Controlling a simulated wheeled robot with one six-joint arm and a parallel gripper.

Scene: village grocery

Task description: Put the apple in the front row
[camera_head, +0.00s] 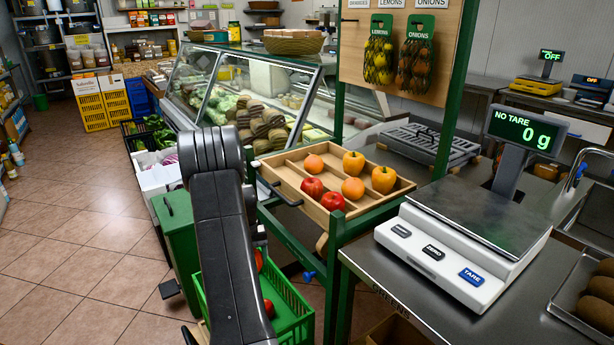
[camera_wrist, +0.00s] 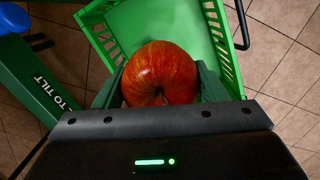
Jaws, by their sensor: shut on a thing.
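In the wrist view, my gripper (camera_wrist: 160,85) is shut on a red apple (camera_wrist: 160,70), with a finger on each side of it. The apple is above a green crate (camera_wrist: 122,28). In the head view, my arm hides most of the gripper. Red fruit (camera_head: 268,308) shows at the crate (camera_head: 297,333) beside my arm; I cannot tell which is the held one. The wooden tray (camera_head: 392,197) on the green stand has divided rows.
A scale (camera_head: 465,240) stands on the steel counter right of the tray. A green bin (camera_head: 177,238) stands left of my arm. A glass display case (camera_head: 240,80) is behind. Hanging net bags (camera_head: 379,60) are above the tray. Tiled floor (camera_head: 80,250) is open at left.

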